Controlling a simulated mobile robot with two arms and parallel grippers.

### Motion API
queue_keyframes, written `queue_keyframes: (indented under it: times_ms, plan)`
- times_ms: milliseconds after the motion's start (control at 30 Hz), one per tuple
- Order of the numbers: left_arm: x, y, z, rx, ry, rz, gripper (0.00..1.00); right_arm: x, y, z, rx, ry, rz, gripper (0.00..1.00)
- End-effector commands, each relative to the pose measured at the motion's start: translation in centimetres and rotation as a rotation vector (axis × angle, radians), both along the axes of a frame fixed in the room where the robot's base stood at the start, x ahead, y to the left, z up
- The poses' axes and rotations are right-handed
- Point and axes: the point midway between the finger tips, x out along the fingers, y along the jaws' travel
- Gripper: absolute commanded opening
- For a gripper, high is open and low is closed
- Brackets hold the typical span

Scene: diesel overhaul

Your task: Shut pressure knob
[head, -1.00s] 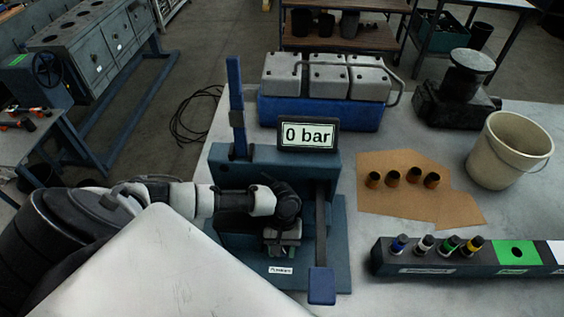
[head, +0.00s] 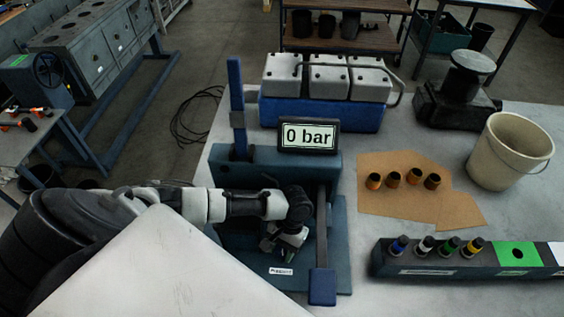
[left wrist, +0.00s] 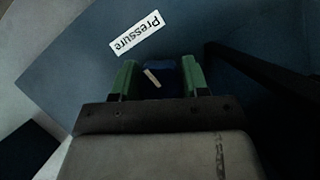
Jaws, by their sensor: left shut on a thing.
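The pressure knob (left wrist: 160,66) is dark blue with a pale pointer line, seen in the left wrist view between the green fingers of my left gripper (left wrist: 160,78). The gripper is shut on it, and the pointer line looks slanted. In the head view my left gripper (head: 287,254) is low over the base of the blue-grey test stand (head: 258,180) and hides the knob. The "Pressure" label (left wrist: 138,32) is on the plate beside the knob. The display (head: 308,136) reads 0 bar. My right gripper is not in view.
A lever with a blue end (head: 322,287) is close to the right of my left gripper. A black rack (head: 430,265) with several coloured-ring parts stands further right. Brown cardboard (head: 400,205) with several copper-coloured sleeves and a beige bucket (head: 508,152) are behind it.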

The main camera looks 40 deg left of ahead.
Motion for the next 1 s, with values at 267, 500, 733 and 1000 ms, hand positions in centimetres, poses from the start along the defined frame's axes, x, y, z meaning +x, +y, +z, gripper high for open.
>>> queue_keyframes:
  times_ms: [267, 500, 733, 1000]
  plan:
    - [0.11, 0.01, 0.08, 0.000, -0.003, -0.005, 0.21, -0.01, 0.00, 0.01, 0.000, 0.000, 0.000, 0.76]
    - [0.11, 0.01, 0.08, 0.000, -0.003, -0.005, 0.63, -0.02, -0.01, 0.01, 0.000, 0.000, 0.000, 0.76]
    - [0.05, 0.01, 0.03, 0.000, -0.002, -0.005, 0.69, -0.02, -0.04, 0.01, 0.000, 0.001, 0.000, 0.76]
    - [0.01, 0.10, 0.01, 0.001, -0.001, 0.092, 0.69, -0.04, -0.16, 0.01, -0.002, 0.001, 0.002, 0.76]
